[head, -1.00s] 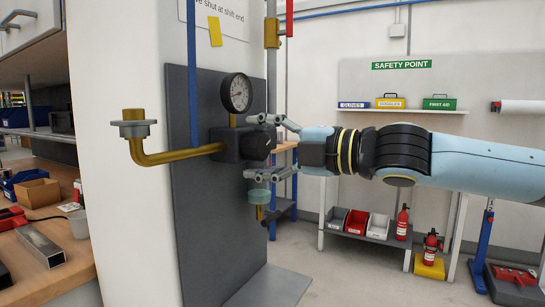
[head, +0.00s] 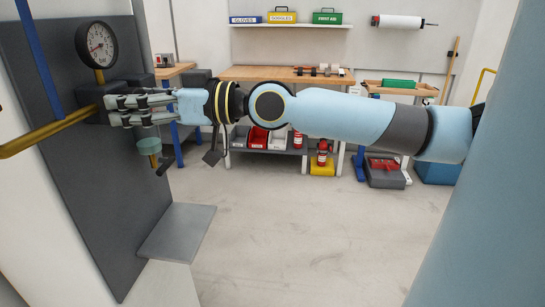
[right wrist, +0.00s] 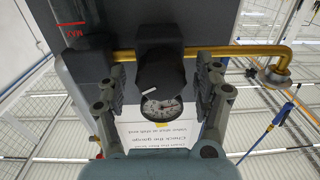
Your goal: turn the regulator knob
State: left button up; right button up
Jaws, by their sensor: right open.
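The dark regulator knob (right wrist: 160,75) shows in the right wrist view with a white pointer mark on its face. It sits on the regulator body (head: 93,96), which is fixed to a dark wall panel. My right gripper (head: 127,108) is open at the regulator. In the right wrist view, its fingers (right wrist: 160,82) stand apart on both sides of the knob, and contact cannot be told. In the head view the fingers hide the knob. The round pressure gauge (head: 97,45) is above the regulator; it shows upside down in the wrist view (right wrist: 162,107). My left gripper is not in view.
A brass pipe (head: 38,137) runs left from the regulator. A teal bowl-shaped part (head: 149,145) hangs below my gripper. A grey ledge (head: 178,232) juts from the panel's foot. A workbench (head: 285,74) stands behind; the floor in front of it is clear.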

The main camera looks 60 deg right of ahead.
jog(key=p+v, duration=0.7)
jog(key=v, duration=0.4)
jog(key=s+d+f+m+g+h+b, duration=0.1)
jog(key=d+f+h+b, duration=0.2)
jog(key=f, duration=1.2)
jog(key=s+d+f+m+g+h+b, duration=0.1)
jog(key=s+d+f+h+b, duration=0.1)
jog(key=d+f+h+b, duration=0.2)
jog(key=d+f+b, duration=0.1)
jog(key=d+f, duration=0.2)
jog(key=f, duration=0.3)
jog(key=d+f+b, duration=0.2)
jog(key=d+f, duration=0.2)
jog(key=f, duration=0.2)
jog(key=shift+s+d+f+m+g, duration=0.2)
jog(key=shift+f+m+g, duration=0.1)
jog(key=shift+g, duration=0.1)
